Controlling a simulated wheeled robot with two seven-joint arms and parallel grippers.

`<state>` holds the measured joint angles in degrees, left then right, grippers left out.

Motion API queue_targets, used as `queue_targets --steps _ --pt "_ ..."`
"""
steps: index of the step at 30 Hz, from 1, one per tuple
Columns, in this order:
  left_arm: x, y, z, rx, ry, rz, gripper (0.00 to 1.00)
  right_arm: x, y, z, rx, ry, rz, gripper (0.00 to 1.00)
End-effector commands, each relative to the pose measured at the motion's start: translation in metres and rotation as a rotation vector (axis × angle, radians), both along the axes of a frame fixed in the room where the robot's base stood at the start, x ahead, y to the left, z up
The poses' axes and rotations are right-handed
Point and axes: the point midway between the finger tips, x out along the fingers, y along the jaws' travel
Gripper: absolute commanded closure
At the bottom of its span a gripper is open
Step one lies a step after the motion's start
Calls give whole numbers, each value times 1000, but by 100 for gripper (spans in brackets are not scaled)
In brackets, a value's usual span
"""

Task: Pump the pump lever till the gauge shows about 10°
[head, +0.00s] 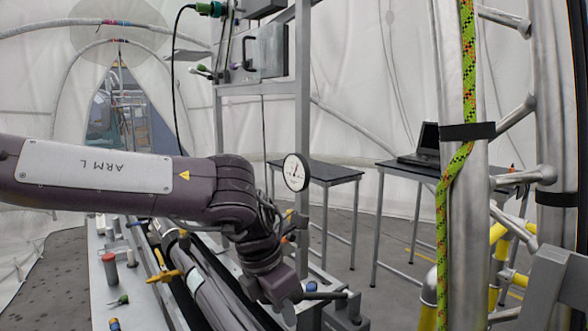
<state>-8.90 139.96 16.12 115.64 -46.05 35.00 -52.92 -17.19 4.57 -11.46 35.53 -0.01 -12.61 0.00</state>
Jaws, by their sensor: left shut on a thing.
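The round gauge (296,172) has a white face and dark rim. It stands upright near the middle, beside the metal post; its needle points roughly upward, but the scale is too small to read. My left arm comes in from the left and bends down to my left gripper (300,297), low in the middle. The gripper is shut on the pump lever (328,295), a dark bar that sticks out to the right of the jaws. The fingertips and the gripped part are largely hidden by the wrist. My right gripper is out of view.
A metal bench (97,285) with small coloured tools runs along the lower left. A tall metal truss (462,220) with a green-yellow rope (441,215) stands at the right. Dark tables (318,171), one with a laptop (427,145), stand behind the gauge.

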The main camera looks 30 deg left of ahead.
Motion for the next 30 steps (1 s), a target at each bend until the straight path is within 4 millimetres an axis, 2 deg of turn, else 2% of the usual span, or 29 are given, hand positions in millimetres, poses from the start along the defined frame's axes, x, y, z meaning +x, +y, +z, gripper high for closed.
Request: queue_targets --steps 2,13,25,30 --pt "2 -1 6 1 -5 0 97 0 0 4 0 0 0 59" --pt "2 0 3 0 -4 1 97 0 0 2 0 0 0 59" --pt "-5 2 -17 1 3 2 97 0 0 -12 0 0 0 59" --pt "-4 2 -10 1 4 2 97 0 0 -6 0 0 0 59"
